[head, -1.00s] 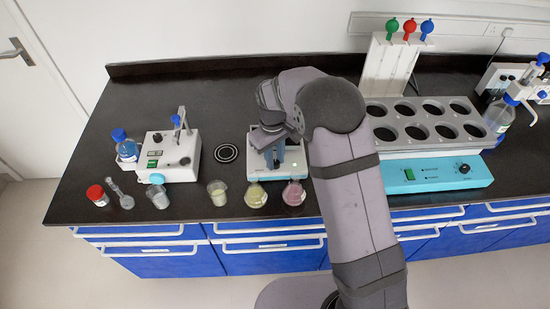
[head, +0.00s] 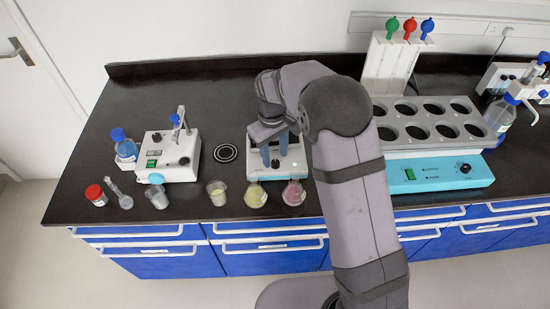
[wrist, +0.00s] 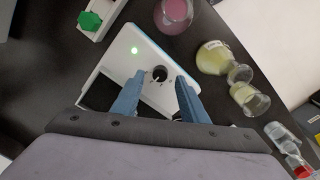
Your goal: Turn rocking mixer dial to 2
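The rocking mixer is a white device in the middle of the bench, partly hidden behind my gripper and arm in the head view (head: 256,167). In the wrist view its white panel (wrist: 118,63) carries a small round black dial (wrist: 160,73) with tick marks around it and a lit green lamp. The dial's setting is too small to read. My gripper (wrist: 159,82) is open, its two blue fingers on either side of the dial's near side. I cannot tell how high they are above it. In the head view the gripper (head: 274,158) is over the mixer's front part.
A pink flask (head: 294,193), a yellow flask (head: 255,196) and a beaker (head: 217,193) stand close along the front edge. A blue and grey multi-hole unit (head: 440,172) is at the right. A white device (head: 168,160) stands at the left, with a dark round pad between.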

